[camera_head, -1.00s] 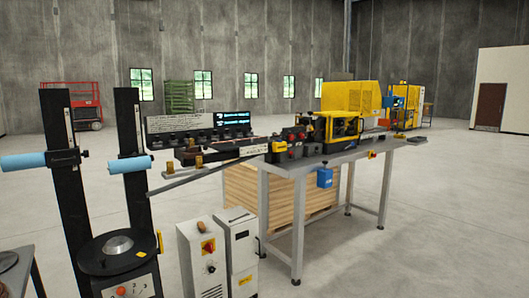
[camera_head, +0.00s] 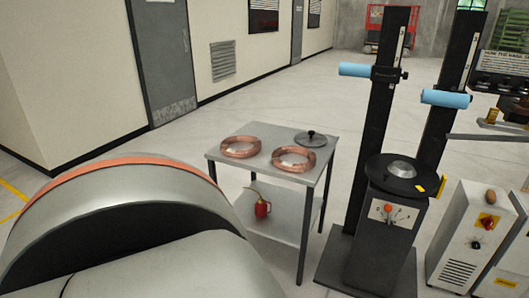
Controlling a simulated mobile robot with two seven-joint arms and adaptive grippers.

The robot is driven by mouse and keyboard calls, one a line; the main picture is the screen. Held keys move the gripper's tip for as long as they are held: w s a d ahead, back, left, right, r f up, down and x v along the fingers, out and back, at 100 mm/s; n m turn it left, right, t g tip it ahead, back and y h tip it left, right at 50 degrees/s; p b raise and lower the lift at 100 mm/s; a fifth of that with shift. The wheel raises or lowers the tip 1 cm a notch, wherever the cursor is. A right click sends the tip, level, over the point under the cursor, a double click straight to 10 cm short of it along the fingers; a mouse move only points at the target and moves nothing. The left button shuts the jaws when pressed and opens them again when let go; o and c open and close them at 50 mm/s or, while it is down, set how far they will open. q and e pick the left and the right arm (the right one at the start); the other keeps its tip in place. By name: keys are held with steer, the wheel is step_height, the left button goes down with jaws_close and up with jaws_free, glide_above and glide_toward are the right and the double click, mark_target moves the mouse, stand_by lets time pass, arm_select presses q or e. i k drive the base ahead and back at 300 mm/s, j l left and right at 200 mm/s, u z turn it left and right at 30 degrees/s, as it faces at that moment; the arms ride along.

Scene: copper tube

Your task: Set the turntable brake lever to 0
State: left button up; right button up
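The turntable (camera_head: 374,178) is a black round disc with a silver hub on top of a dark pedestal (camera_head: 374,255), at the right of the head view. On the pedestal's front is a small light dial panel (camera_head: 395,214) with marks. An orange-red knob (camera_head: 388,208), which looks like the brake lever's, shows at the top of this panel. The exact mark it points to is too small to tell. A yellow tag (camera_head: 420,188) sits at the disc's edge. Neither gripper is in view.
Left of the turntable is a metal table (camera_head: 240,176) with two copper coils (camera_head: 240,147) (camera_head: 293,159) and a grey lid (camera_head: 311,139); a red oil can (camera_head: 262,208) is on its lower shelf. Black posts with blue rollers (camera_head: 445,98) stand behind the turntable. Light cabinets (camera_head: 462,240) are at right.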

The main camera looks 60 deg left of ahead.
mark_target(388, 207)
steer(key=u, duration=1.35)
steer(key=i+j+u, duration=0.35)
steer(key=i+j, duration=0.75)
steer(key=z, duration=1.45)
steer(key=i+l+z, duration=0.15)
steer(key=l+z, duration=0.2)
steer(key=i+l+z, duration=0.2)
steer(key=z, duration=0.15)
